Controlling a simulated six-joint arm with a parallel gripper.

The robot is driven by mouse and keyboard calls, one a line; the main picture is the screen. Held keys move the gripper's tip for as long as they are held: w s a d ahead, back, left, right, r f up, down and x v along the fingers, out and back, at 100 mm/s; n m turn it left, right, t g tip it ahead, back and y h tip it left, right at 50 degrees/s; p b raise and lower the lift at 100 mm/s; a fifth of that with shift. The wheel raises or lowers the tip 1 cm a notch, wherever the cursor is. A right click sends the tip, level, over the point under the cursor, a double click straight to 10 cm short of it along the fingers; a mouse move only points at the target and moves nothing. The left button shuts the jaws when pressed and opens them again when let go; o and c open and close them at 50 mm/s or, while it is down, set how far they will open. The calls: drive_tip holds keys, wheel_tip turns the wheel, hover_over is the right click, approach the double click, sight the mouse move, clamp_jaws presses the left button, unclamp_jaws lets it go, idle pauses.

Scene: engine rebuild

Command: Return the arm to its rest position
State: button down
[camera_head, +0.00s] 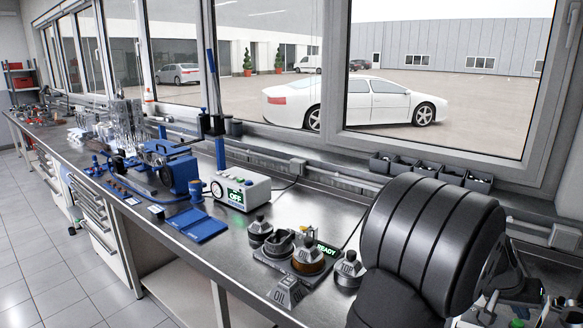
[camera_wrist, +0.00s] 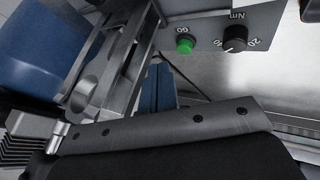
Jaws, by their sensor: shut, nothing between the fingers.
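In the wrist view my gripper (camera_wrist: 158,86) shows two narrow blue fingertips side by side, shut with nothing between them. The grey screwed edge and dark body below them hide the rest of it. My dark ribbed arm link fills the right of the head view, where I cannot make out the fingers. Close by in the wrist view are a grey control box (camera_wrist: 210,30) with a green GO button and a black Nm knob, and a metal part (camera_wrist: 95,75) with round openings at left.
In the head view, a white box (camera_head: 240,190) reading OFF stands mid-bench beside a blue machine (camera_head: 165,165). A flat blue tray (camera_head: 196,225) lies in front. Bins (camera_head: 430,172) line the window sill. Bare bench shows between the items.

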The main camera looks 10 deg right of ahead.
drive_tip(key=w+a+f+v, duration=0.1)
drive_tip(key=w+v, duration=0.1)
drive_tip(key=v, duration=0.9)
drive_tip(key=s+d+f, duration=0.3)
drive_tip(key=d+f, duration=0.5)
drive_tip(key=w+a, duration=0.8)
drive_tip(key=v, duration=1.1)
drive_tip(key=s+d+r+m+y, duration=0.3)
drive_tip(key=s+d+m+y, duration=0.1)
drive_tip(key=d, duration=0.4)
drive_tip(key=shift+d+r+m+y, duration=0.35)
drive_tip(key=shift+m+y, duration=0.45)
drive_tip(key=shift+m, duration=0.6)
drive_tip(key=shift+s+f, duration=0.1)
